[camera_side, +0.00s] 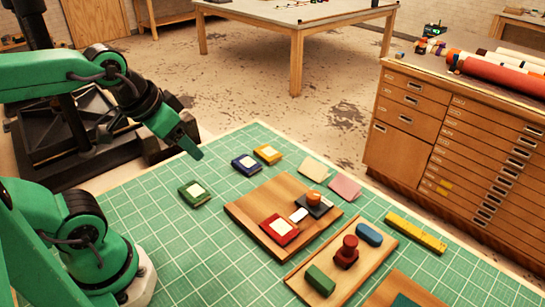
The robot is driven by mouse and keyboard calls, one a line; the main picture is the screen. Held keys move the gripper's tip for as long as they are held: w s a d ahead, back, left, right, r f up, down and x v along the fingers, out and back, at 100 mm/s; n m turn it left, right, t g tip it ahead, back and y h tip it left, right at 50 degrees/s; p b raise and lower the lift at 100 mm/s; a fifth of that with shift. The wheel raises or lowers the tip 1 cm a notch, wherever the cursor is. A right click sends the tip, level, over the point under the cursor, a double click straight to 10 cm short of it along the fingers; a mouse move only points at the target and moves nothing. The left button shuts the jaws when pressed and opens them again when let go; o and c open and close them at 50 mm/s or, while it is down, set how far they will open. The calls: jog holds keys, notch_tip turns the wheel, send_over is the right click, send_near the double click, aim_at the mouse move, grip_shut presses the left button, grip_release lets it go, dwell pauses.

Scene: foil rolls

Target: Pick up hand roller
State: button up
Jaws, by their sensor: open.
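I cannot tell for sure which piece is the hand roller. A small orange cylinder (314,198) sits on a dark flat piece (322,209) at the right of the wooden board (250,220). A red knobbed piece (346,254) stands upright in the shallow wooden tray (300,277), between a blue rounded block (369,235) and a green block (320,280). My gripper (192,148) is open and empty, above the far left edge of the green mat. It is well apart from all these pieces. Its far finger is mostly hidden.
A red pad (279,230) and white block (298,215) are on the board. A yellow bar (415,233) lies right. The mat's left front is clear.

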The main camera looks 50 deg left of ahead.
dwell(0.3)
jog(key=o, duration=0.5)
jog(key=shift+c, duration=0.2)
